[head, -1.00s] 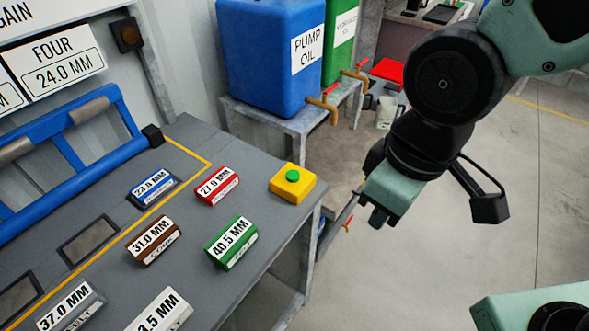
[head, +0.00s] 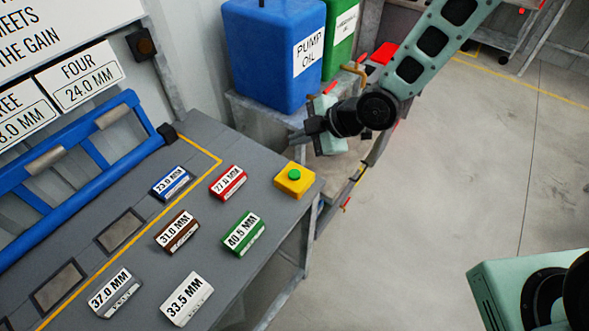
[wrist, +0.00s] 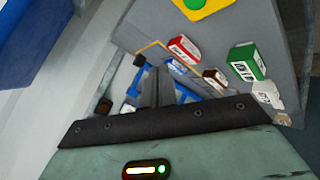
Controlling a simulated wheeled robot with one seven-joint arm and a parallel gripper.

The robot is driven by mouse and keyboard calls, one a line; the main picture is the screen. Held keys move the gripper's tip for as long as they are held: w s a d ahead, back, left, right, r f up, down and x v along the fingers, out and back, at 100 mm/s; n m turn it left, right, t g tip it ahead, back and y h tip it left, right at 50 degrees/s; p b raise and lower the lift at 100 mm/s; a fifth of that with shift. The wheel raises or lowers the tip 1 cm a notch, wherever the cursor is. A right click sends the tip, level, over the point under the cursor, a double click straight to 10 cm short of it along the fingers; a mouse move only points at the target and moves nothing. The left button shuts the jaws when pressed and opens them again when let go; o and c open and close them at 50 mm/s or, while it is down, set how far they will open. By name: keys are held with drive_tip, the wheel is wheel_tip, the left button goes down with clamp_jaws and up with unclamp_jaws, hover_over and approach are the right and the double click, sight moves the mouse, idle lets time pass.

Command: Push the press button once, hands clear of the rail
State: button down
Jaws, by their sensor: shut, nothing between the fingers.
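The press button (head: 295,174) is a green round cap on a yellow box (head: 294,187) at the right edge of the grey bench. It also shows, partly cut off, at the top of the wrist view (wrist: 205,8). My gripper (head: 308,131) hangs above and beyond the button, apart from it, in front of the oil tanks. In the wrist view its fingers (wrist: 157,87) are together and empty. The blue rail (head: 75,185) with grey rollers stands along the bench's left side, clear of my gripper in the head view.
Several labelled blocks lie on the bench (head: 225,290), including a red one (head: 229,182) and a green one (head: 243,234) near the button. A blue pump oil tank (head: 270,55) and a green tank (head: 340,40) stand behind. Open floor (head: 440,180) lies to the right.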

sight(299, 174)
drive_tip(key=shift+f, duration=0.15)
wheel_tip(299, 174, down, 9)
drive_tip(key=b, duration=0.6)
drive_tip(key=shift+r, duration=0.2)
drive_tip(key=shift+f+b, duration=0.1)
drive_tip(key=shift+b, duration=0.25)
idle(1.5)
drive_tip(key=shift+f+b, duration=0.3)
drive_tip(key=shift+b, duration=0.05)
